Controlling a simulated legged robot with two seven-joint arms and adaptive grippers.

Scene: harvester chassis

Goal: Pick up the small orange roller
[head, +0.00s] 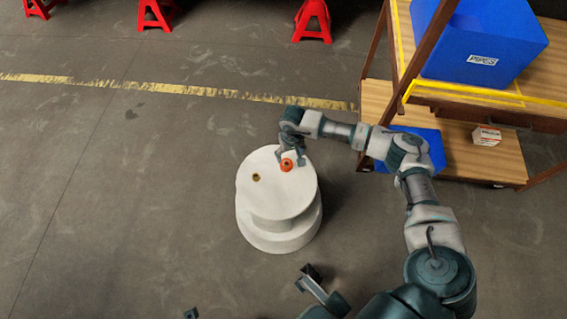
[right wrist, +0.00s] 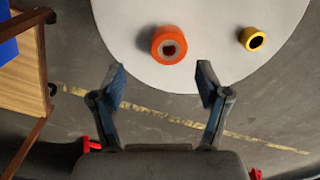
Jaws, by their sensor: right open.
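The small orange roller (head: 286,165) stands on top of a white round stand (head: 270,203), near its far right part. It also shows in the right wrist view (right wrist: 168,45), with a dark hole in its middle. My right gripper (head: 290,155) is at the roller in the head view. In the right wrist view my right gripper (right wrist: 162,82) is open and empty, and the roller appears just beyond its fingertips, between their lines. Parts that look like my left gripper show at the bottom edge of the head view, mostly cut off.
A smaller yellow-orange roller (right wrist: 252,39) stands on the same stand, left of the orange one in the head view (head: 256,177). A wooden shelf (head: 510,155) with blue bins (head: 490,45) stands at the right. Red stands (head: 313,22) line the back. Floor at left is clear.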

